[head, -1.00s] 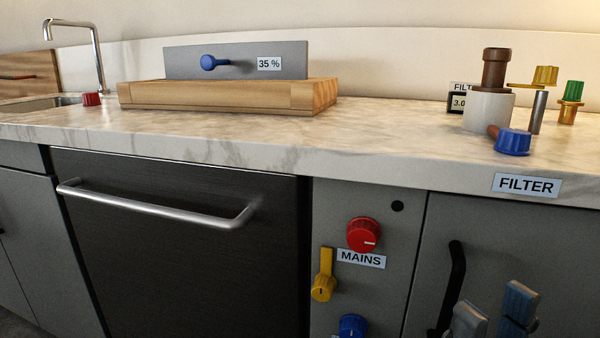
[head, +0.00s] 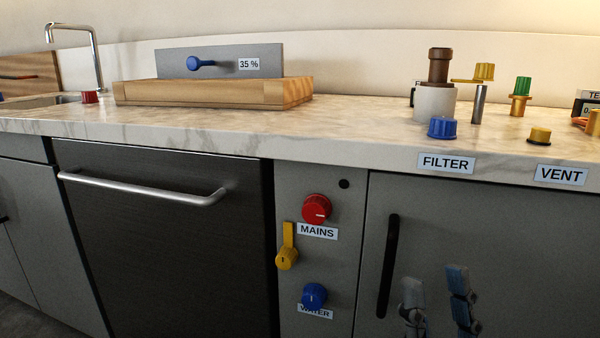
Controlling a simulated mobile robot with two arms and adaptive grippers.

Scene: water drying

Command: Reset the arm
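My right gripper (head: 435,281) shows at the bottom of the head view, right of the middle. Its two grey-blue fingers stand apart with nothing visible between them, in front of the grey cabinet door (head: 500,240). It is right of the black door handle (head: 389,265) and below the counter edge. The rest of my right arm is out of the picture. My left gripper is not in view.
The counter (head: 330,130) holds a wooden block (head: 205,92), a blue knob (head: 442,128) above the FILTER label, and a yellow cap (head: 540,136). Below are a red knob (head: 316,208), yellow lever (head: 287,258), blue knob (head: 314,296) and dishwasher-like front (head: 150,250).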

